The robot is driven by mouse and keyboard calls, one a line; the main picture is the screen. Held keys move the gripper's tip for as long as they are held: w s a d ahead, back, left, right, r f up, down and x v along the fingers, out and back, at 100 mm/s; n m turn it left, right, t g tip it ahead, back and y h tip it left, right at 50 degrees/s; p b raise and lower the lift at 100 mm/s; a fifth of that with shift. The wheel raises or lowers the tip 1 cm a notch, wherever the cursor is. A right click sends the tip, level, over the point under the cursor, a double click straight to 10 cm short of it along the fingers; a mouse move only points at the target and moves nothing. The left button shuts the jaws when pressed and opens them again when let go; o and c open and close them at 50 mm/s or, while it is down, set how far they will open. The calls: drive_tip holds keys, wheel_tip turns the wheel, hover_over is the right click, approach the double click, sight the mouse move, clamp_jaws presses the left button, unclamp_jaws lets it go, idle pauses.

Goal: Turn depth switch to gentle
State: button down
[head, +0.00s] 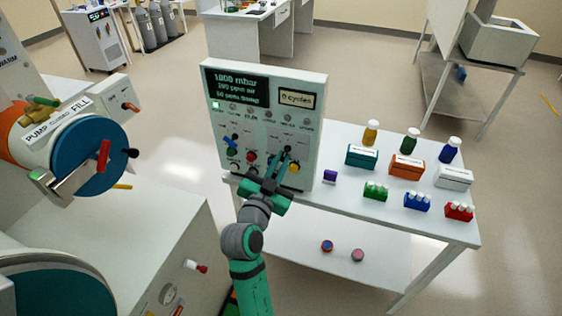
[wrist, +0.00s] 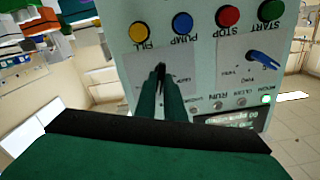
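The grey control panel (head: 312,115) stands upright on a white bench, with a dark display at its top left. It has two lever switches. The left one has a blue lever (head: 230,140), which shows at the right in the upside-down wrist view (wrist: 264,60). The other is a dark lever on a pale plate (wrist: 190,62); its label is too small to read. My gripper (head: 286,155) is at this right-hand plate. In the wrist view its green fingers (wrist: 163,78) are close together around the dark lever, hiding most of it, so its exact setting is unclear.
Several push buttons, including a yellow one (wrist: 138,32) and a red one (wrist: 228,16), sit close to my fingers. The bench (head: 335,200) holds boxes, bottles and vial racks to the right. A glovebox with a blue round door (head: 90,155) stands at the left.

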drive_tip(key=shift+m, duration=0.4)
drive_tip(key=m, duration=0.2)
drive_tip(key=shift+m, duration=0.4)
drive_tip(key=shift+f+m, duration=0.1)
drive_tip(key=shift+m, duration=1.7)
drive_tip(key=c, duration=1.8)
unclamp_jaws()
drive_tip(key=shift+c, duration=0.2)
drive_tip(key=v, duration=1.1)
drive_tip(key=shift+d, duration=0.1)
